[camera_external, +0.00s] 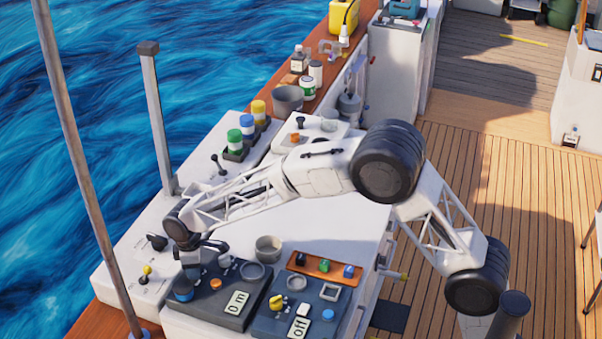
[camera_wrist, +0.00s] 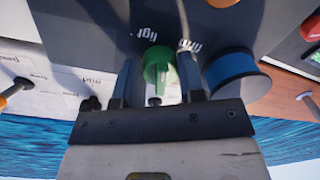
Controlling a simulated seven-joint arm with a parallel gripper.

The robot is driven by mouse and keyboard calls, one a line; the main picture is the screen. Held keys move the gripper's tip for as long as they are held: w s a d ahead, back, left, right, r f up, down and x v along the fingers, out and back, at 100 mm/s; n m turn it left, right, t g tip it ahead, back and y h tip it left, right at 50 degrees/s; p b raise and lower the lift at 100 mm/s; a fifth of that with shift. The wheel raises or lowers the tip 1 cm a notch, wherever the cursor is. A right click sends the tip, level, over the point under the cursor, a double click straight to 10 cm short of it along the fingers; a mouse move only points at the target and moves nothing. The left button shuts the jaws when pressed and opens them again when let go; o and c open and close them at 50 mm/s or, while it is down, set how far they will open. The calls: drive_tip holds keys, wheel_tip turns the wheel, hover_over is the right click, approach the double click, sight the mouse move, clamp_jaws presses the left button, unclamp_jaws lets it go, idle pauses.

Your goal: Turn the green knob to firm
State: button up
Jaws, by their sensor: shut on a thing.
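The green knob (camera_wrist: 158,68) is on a dark grey panel in the wrist view. The printed words "light" and "firm" are beside it, "firm" on the right. My gripper (camera_wrist: 160,80) has one finger on each side of the knob and is shut on it. Which word the knob points at is hard to tell. In the external view my gripper (camera_external: 190,258) is down at the left end of the dark panel (camera_external: 232,312), and the green knob is hidden there.
A blue round knob (camera_wrist: 232,72) is close to my right finger; it also shows in the external view (camera_external: 183,290). An orange button (camera_external: 215,284) and a grey cup (camera_external: 268,248) are nearby. A yellow-topped lever (camera_external: 147,270) stands to the left. A second panel (camera_external: 270,325) lies to the right.

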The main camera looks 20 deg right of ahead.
drive_tip(key=m, duration=0.5)
drive_tip(key=shift+m, duration=0.3)
drive_tip(key=m, duration=0.4)
drive_tip(key=shift+m, duration=0.3)
drive_tip(key=o, duration=0.9)
drive_tip(key=shift+r, duration=0.1)
drive_tip(key=shift+d+r, duration=0.2)
drive_tip(key=shift+r, duration=3.6)
